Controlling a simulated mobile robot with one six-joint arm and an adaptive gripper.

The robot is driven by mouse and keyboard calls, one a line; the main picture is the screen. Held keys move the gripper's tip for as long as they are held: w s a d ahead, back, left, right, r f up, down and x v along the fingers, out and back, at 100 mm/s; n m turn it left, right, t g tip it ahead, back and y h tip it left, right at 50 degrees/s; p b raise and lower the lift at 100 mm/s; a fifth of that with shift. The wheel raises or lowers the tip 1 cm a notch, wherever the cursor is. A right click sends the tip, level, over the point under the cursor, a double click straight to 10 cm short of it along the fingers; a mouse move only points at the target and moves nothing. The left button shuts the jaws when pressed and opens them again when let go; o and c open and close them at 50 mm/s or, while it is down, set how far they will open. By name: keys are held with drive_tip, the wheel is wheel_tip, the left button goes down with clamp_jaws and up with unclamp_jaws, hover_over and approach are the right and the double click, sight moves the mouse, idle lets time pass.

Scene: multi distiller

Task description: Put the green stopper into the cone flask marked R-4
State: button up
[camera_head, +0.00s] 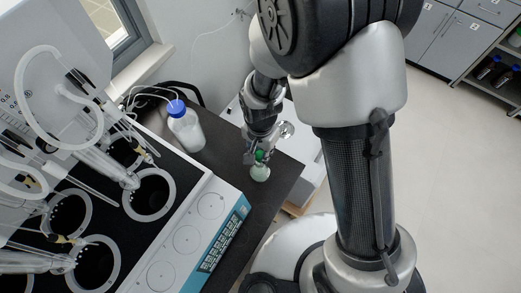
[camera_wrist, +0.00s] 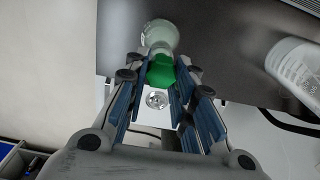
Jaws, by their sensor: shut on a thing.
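The green stopper (camera_head: 259,155) is between the fingers of my gripper (camera_head: 255,153). It also shows in the wrist view (camera_wrist: 161,70), where my gripper (camera_wrist: 158,82) is shut on it. A small clear cone flask (camera_head: 260,173) stands on the dark bench right below the stopper. In the wrist view the flask (camera_wrist: 160,35) lies just beyond the stopper, in line with it. I cannot tell whether the stopper touches or sits in the flask's neck. No marking R-4 is readable on the flask.
The dark bench (camera_head: 275,190) has its edge close to the right of the flask. The distiller (camera_head: 187,239) with round dark wells stands to the left. A blue-capped white bottle (camera_head: 187,128) with tubing stands behind; its body shows at right in the wrist view (camera_wrist: 297,70).

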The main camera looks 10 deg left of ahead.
drive_tip(key=shift+f+b, duration=0.85)
drive_tip(key=shift+f, duration=0.3)
drive_tip(key=o, duration=0.7)
drive_tip(key=shift+o, duration=0.2)
drive_tip(key=shift+r, duration=0.55)
wheel_tip(320, 180, up, 11)
idle(0.3)
